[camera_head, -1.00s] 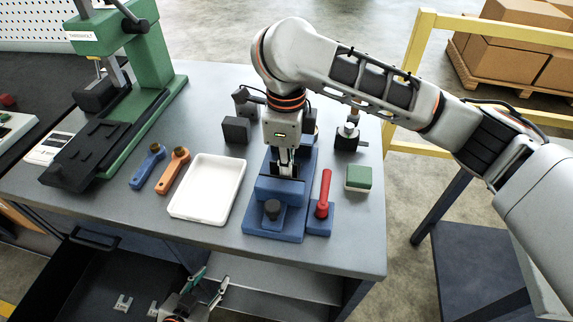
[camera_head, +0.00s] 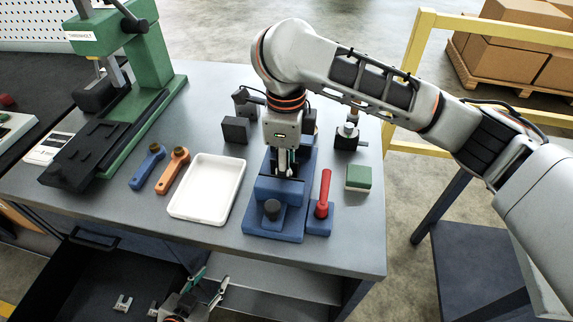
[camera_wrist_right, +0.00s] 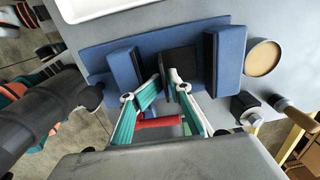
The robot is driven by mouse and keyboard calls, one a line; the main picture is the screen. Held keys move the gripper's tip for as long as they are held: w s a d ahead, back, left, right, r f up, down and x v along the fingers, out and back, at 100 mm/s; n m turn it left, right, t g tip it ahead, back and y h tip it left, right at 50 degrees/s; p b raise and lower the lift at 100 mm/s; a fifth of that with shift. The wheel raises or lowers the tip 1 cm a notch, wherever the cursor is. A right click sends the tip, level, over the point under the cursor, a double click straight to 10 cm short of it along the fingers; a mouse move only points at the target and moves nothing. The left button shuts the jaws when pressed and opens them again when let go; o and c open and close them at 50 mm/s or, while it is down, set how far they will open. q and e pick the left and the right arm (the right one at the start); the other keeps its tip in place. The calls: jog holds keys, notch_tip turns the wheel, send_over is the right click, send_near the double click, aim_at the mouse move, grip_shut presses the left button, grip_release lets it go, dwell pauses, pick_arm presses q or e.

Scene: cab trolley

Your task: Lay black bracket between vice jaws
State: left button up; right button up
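The blue vice (camera_head: 280,190) stands on the grey bench, its red-handled lever (camera_head: 324,193) at its right. My right gripper (camera_head: 285,172) points down over the gap between the vice jaws. In the right wrist view a black bracket (camera_wrist_right: 181,60) lies between the two blue jaws (camera_wrist_right: 122,70). The teal fingers of the right gripper (camera_wrist_right: 166,78) stand apart at the bracket's near edge. Whether a fingertip still touches the bracket cannot be told. My left gripper (camera_head: 213,279) is open and empty in front of the bench, near the open drawer.
A white tray (camera_head: 206,188) lies left of the vice, with orange (camera_head: 173,170) and blue (camera_head: 147,166) tools beyond it. A green-topped block (camera_head: 358,178) is at right. A green press (camera_head: 140,80) stands at left. The dark drawer (camera_head: 90,285) holds small grey brackets (camera_head: 123,303).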

jog(key=shift+s, duration=0.15)
dwell(0.3)
notch_tip(320, 180, up, 12)
dwell(0.4)
jog(key=shift+s, duration=0.15)
